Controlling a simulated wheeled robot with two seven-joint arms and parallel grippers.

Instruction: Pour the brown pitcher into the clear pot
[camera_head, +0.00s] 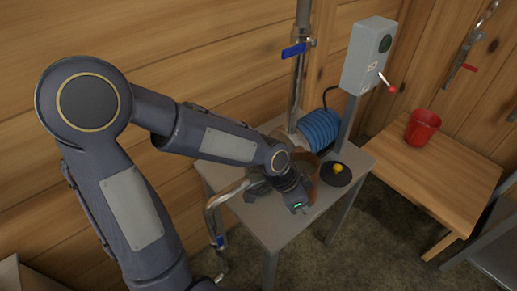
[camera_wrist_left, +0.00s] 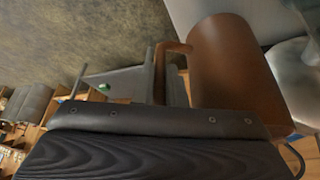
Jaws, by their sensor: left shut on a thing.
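The brown pitcher (camera_wrist_left: 232,62) fills the upper right of the left wrist view, with its handle (camera_wrist_left: 166,62) on its left side. In the head view only part of the brown pitcher (camera_head: 313,184) shows, behind my left gripper (camera_head: 296,194) over the small grey table (camera_head: 266,229). My left gripper is shut on the pitcher; its fingertips are mostly hidden. A pale, glassy shape (camera_wrist_left: 298,78) at the right edge of the wrist view, close beside the pitcher, looks like the clear pot. I cannot make out the pot clearly in the head view. My right gripper is out of view.
A red bucket (camera_head: 422,126) stands on a wooden table.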

